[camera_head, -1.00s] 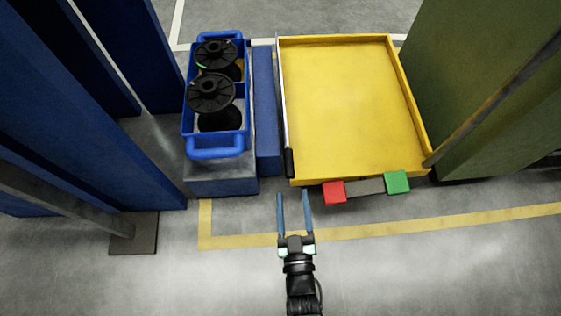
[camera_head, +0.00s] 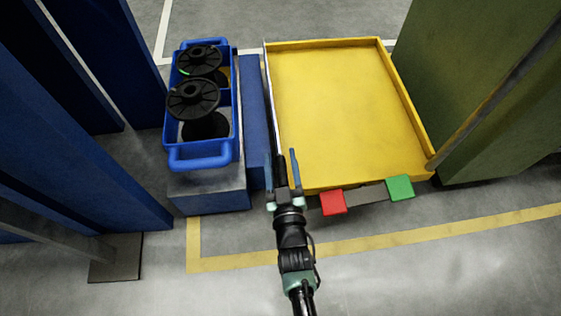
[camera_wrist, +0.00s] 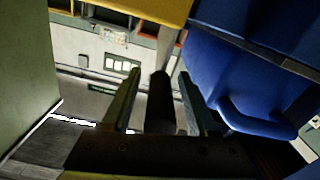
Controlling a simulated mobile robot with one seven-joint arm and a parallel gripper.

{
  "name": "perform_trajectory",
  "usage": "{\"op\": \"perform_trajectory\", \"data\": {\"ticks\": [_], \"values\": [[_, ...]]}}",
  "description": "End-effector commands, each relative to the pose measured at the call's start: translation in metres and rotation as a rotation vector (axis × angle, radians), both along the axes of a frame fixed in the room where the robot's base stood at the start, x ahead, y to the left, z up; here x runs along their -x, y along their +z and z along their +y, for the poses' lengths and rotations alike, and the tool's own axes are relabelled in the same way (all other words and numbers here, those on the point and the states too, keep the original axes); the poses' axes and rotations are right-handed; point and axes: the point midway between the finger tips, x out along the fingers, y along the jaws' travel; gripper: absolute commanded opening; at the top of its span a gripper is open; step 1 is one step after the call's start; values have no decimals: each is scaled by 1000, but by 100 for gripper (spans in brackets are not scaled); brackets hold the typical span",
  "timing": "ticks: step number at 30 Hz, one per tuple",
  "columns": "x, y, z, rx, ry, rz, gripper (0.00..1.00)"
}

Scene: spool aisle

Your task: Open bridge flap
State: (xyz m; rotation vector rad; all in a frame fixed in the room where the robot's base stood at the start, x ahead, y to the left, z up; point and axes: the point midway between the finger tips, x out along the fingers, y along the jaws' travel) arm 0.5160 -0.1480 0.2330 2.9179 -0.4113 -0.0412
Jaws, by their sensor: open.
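The flap appears to be the narrow upright panel (camera_head: 265,62) along the left side of the yellow tray, seen almost edge-on in the head view. A black rounded handle was at its near end. My gripper (camera_head: 281,156) is open at that near end, between the blue block and the tray. In the wrist view, a black bar (camera_wrist: 160,103), likely this handle, stands between the two open fingers of my gripper (camera_wrist: 160,92). I cannot tell whether a finger touches it. My gripper partly hides the handle in the head view.
The yellow tray (camera_head: 345,110) has red (camera_head: 333,202) and green (camera_head: 400,187) blocks at its front. A blue crate (camera_head: 202,152) with black spools (camera_head: 193,97) stands left. Blue posts are far left; a green cabinet (camera_head: 505,90) is right. Floor in front is clear.

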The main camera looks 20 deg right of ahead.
Motion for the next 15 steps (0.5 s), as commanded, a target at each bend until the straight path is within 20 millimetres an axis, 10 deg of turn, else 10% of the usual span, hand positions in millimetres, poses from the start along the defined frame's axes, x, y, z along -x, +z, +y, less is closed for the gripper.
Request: {"op": "perform_trajectory", "data": {"ticks": [5,15], "values": [[0,1,0,0,0,0,60],[0,0,0,0,0,0,0]]}}
